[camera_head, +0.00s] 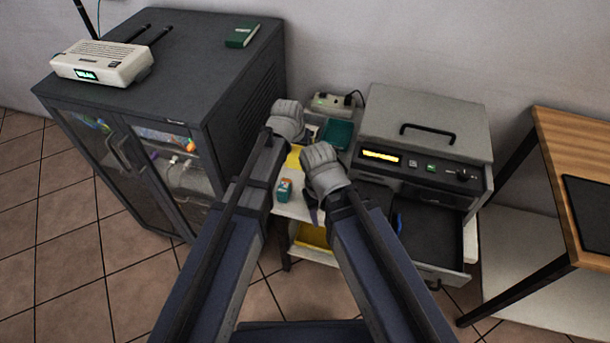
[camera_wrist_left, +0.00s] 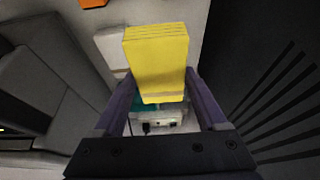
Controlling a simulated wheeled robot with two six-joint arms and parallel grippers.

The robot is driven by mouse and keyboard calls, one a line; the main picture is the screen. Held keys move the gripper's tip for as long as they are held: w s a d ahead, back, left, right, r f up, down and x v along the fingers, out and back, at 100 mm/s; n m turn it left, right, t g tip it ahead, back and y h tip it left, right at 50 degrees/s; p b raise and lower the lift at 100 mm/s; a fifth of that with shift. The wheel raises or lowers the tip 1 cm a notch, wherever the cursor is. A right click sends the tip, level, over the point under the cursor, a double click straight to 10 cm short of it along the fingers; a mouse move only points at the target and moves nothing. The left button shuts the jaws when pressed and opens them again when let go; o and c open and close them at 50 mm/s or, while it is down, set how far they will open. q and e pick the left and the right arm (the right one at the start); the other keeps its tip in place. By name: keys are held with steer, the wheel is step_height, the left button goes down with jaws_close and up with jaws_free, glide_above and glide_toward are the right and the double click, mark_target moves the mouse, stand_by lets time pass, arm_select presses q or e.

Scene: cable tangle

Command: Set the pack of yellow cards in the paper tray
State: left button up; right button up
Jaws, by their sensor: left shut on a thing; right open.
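The pack of yellow cards (camera_wrist_left: 157,60) is between the two fingers of my left gripper (camera_wrist_left: 158,88) in the left wrist view, and the fingers are shut on it. In the head view a yellow patch (camera_head: 293,158), apparently this pack, shows beside the left hand, whose fingers are mostly hidden. My right gripper (camera_head: 313,203) is open and low beside the small orange and teal box, partly hidden by its own wrist. A dark open drawer (camera_head: 432,232), which may be the paper tray, juts from the front of the grey machine (camera_head: 425,125).
The small box (camera_head: 284,190) stands on a white cart top (camera_head: 297,211). A teal item (camera_head: 338,134) and a power strip (camera_head: 332,105) lie behind. Yellow material (camera_head: 314,236) is on the lower shelf. A dark cabinet (camera_head: 180,80) stands left and a wooden table (camera_head: 575,145) right.

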mark_target(296, 159)
arm_select(q)
step_height(296, 159, down, 10)
steer(key=b, duration=0.9)
steer(key=shift+r, duration=0.3)
steer(key=o, duration=1.2)
steer(key=p+v, duration=1.1)
steer(key=v, duration=0.1)
